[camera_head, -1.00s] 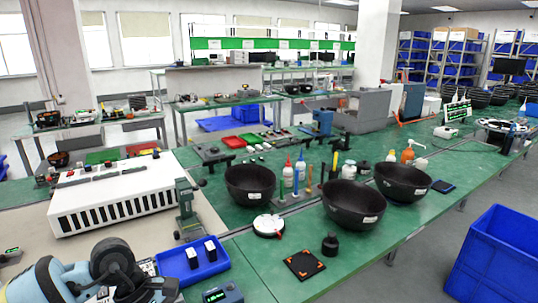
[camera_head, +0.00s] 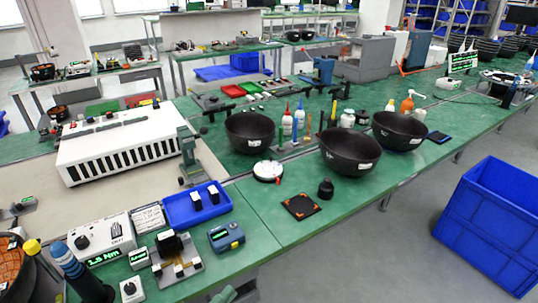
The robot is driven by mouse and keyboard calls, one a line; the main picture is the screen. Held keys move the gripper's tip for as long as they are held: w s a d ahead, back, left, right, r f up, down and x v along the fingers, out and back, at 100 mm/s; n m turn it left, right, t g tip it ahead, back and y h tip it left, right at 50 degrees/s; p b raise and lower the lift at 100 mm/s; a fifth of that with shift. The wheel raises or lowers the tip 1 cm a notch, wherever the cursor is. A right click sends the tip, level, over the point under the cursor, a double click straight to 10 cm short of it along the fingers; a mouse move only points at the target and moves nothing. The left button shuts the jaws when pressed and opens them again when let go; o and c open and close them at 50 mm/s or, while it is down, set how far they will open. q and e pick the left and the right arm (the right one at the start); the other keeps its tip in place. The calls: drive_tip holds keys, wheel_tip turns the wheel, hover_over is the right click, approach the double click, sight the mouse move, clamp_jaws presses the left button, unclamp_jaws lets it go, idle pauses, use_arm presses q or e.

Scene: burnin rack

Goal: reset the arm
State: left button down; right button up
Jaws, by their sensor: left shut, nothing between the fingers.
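The rest of my left arm is out of view. My right gripper is not in view.
The green table (camera_head: 262,228) carries a torque controller (camera_head: 103,252), a grey fixture (camera_head: 178,268), a small blue meter (camera_head: 226,237) and a blue tray (camera_head: 172,212). Black bowls (camera_head: 350,150) stand further back. A blue crate (camera_head: 490,222) is on the floor at right.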

use_arm(q)
drive_tip(key=s+a+f+n+g+y, duration=0.3)
drive_tip(key=s+a+f+n+y, duration=0.2)
drive_tip(key=s+f+n, duration=0.4)
drive_tip(key=s+a+f+n+g+y, duration=0.3)
drive_tip(key=s+a+f+n+y, duration=0.3)
drive_tip(key=s+f+n, duration=0.4)
drive_tip(key=shift+s+f+p, duration=0.35)
drive_tip(key=shift+s+f, duration=0.3)
drive_tip(key=shift+f, duration=0.15)
